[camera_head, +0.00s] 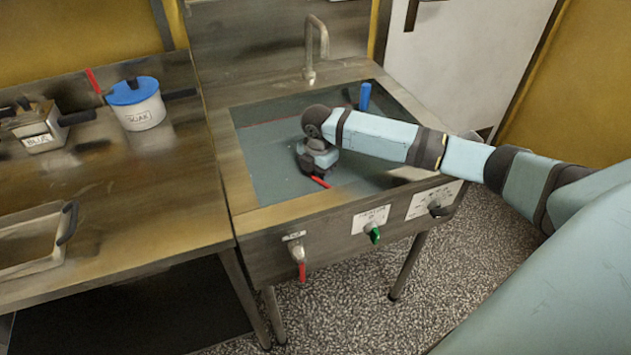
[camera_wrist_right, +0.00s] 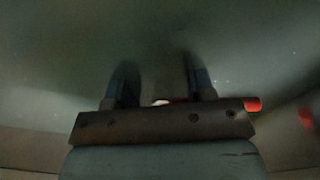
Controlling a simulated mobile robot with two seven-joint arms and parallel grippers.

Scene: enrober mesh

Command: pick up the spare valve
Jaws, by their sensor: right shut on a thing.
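My right gripper (camera_head: 308,170) reaches down into the sink basin and is shut on the spare valve. The valve's red handle (camera_head: 321,182) sticks out beside the fingers, low in the basin near its front wall. In the right wrist view, the red handle end (camera_wrist_right: 252,104) shows past the right side of my gripper (camera_wrist_right: 160,88), and a small pale part (camera_wrist_right: 162,102) shows between the fingers. The rest of the valve is hidden by the gripper. I cannot tell if it touches the basin floor. My left gripper is out of view.
The sink basin (camera_head: 262,160) has a tap (camera_head: 312,50) behind it and a blue upright cylinder (camera_head: 364,96) at the back right. A red-handled valve (camera_head: 300,262) and a green-handled one (camera_head: 373,233) stick out in front. A blue-lidded pot (camera_head: 138,112) stands on the left counter.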

